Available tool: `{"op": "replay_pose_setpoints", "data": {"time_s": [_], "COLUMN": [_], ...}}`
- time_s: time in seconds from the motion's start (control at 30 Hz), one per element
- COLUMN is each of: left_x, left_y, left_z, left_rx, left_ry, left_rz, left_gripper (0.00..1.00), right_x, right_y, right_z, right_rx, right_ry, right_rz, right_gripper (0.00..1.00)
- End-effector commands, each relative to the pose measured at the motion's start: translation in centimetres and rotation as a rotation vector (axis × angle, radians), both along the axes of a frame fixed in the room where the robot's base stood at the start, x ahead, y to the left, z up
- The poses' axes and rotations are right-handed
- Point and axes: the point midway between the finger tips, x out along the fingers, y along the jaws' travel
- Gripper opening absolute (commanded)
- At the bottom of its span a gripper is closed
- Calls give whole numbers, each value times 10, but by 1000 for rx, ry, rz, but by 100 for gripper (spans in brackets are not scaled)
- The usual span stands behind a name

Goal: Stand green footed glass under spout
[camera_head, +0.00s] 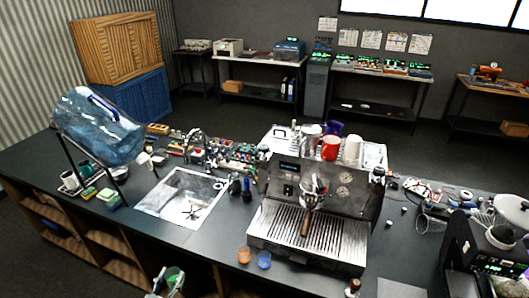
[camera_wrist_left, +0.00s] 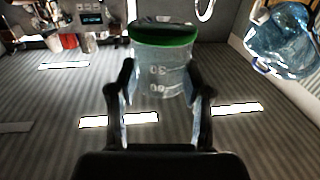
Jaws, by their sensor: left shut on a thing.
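The green footed glass (camera_wrist_left: 163,68) is a clear, marked glass with a green foot, held between the fingers of my left gripper (camera_wrist_left: 160,100). The left wrist view looks upside down, with the green foot at the top of the picture. In the head view the glass (camera_head: 174,279) and my left gripper (camera_head: 164,284) show only partly at the bottom edge, in front of the counter. The coffee machine (camera_head: 285,183) stands right of centre with a slatted drip tray (camera_head: 280,232). A portafilter (camera_head: 308,210) sits at its front, its spout hard to make out. My right gripper is not visible.
A sink (camera_head: 180,195) and a tilted water jug (camera_head: 98,128) are farther left. A black device (camera_head: 480,250) is at right.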

Motion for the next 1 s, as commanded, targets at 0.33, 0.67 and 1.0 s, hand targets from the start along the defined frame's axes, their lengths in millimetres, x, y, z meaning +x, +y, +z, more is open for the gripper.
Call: {"op": "replay_pose_setpoints", "data": {"time_s": [0.33, 0.67, 1.0], "left_x": [-4, -3, -3], "left_y": [-38, -86, -91], "left_z": [-12, -10, -69], "left_rx": [-9, -11, 0], "left_ry": [0, 0, 2], "left_rz": [83, 194, 210], "left_gripper": [13, 13, 13], "right_x": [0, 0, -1], "right_y": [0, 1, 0], "right_z": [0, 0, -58], "right_rx": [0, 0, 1], "right_ry": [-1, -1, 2], "right_rz": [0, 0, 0], "right_gripper": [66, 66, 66]}}
